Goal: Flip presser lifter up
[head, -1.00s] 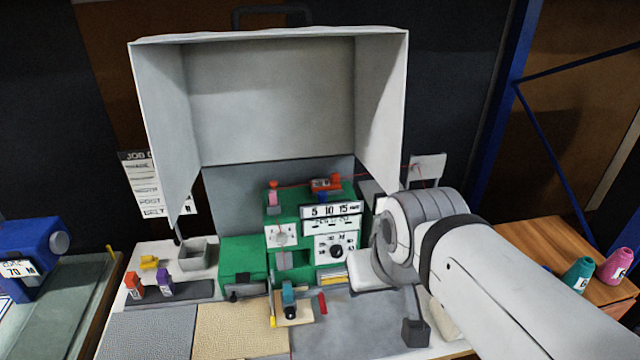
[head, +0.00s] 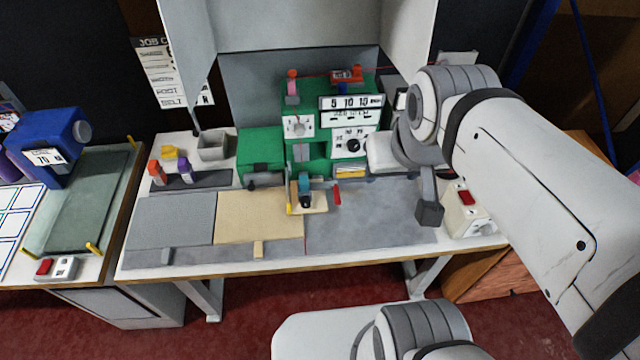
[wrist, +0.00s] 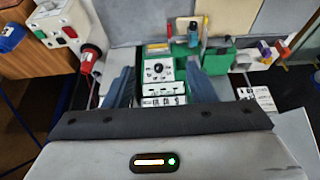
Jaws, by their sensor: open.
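The green sewing machine (head: 300,105) stands at the back of the table, with a white dial panel (head: 350,145) on its front. At its needle area, a teal and black presser part (head: 305,190) sits above a small wooden plate. A red lever (head: 337,193) stands just right of it and a yellow lever (head: 290,200) just left. I cannot tell for sure which lever is the presser lifter. My gripper (wrist: 160,88) is open and empty in the wrist view, above and apart from the machine (wrist: 160,72).
Grey and tan cloth panels (head: 258,217) cover the table front. A white box with a red switch (head: 466,215) stands at the right end. Orange and purple spools (head: 186,170) and a grey bin (head: 213,146) are at the left. A white hood (head: 320,25) rises behind.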

